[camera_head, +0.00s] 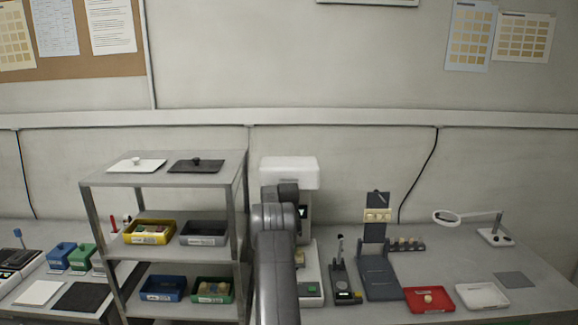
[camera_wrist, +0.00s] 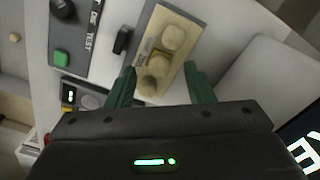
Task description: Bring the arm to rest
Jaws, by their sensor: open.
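My gripper (camera_wrist: 160,80) shows in the wrist view with two green fingers spread apart. Between and beyond the fingertips is a tan holder (camera_wrist: 190,22) with several pale round pieces (camera_wrist: 155,78). I cannot tell whether the fingers touch it; no piece is clearly gripped. In the head view my grey arm reaches up in front of the white press-like machine (camera_head: 289,172) and hides part of it. The gripper itself cannot be made out there.
A metal shelf rack (camera_head: 92,220) with coloured trays stands left of my arm. To the right are a dark stand (camera_head: 379,280), a red tray (camera_head: 418,308), a white tray (camera_head: 482,305) and a magnifier lamp (camera_head: 495,236). The wrist view shows a panel with a green button (camera_wrist: 62,57).

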